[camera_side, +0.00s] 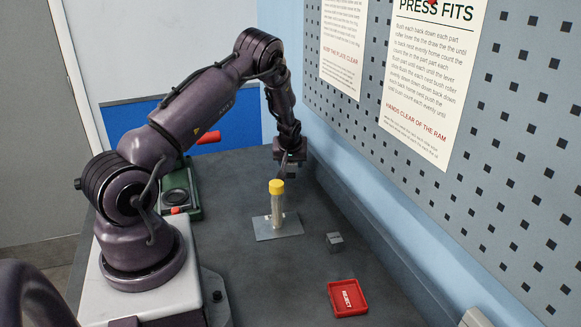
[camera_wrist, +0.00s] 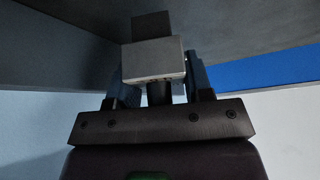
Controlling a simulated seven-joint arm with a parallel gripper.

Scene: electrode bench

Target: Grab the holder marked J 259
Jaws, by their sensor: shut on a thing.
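My gripper (camera_side: 290,165) is at the far end of the bench. In the wrist view its two fingers (camera_wrist: 160,88) are closed on the sides of a light grey block-shaped holder (camera_wrist: 154,62) with a dark square part on top. Small marks show along the holder's near edge, but I cannot read them. In the side view the held holder is small and mostly hidden by my gripper. A second small grey block (camera_side: 335,242) sits on the bench nearer the side camera, apart from my gripper; no label on it can be read.
A red tray reading REJECT (camera_side: 347,298) lies at the front right. A green device (camera_side: 190,205) with a red handle (camera_side: 208,138) stands at left. A pegboard wall (camera_side: 520,150) bounds the right.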

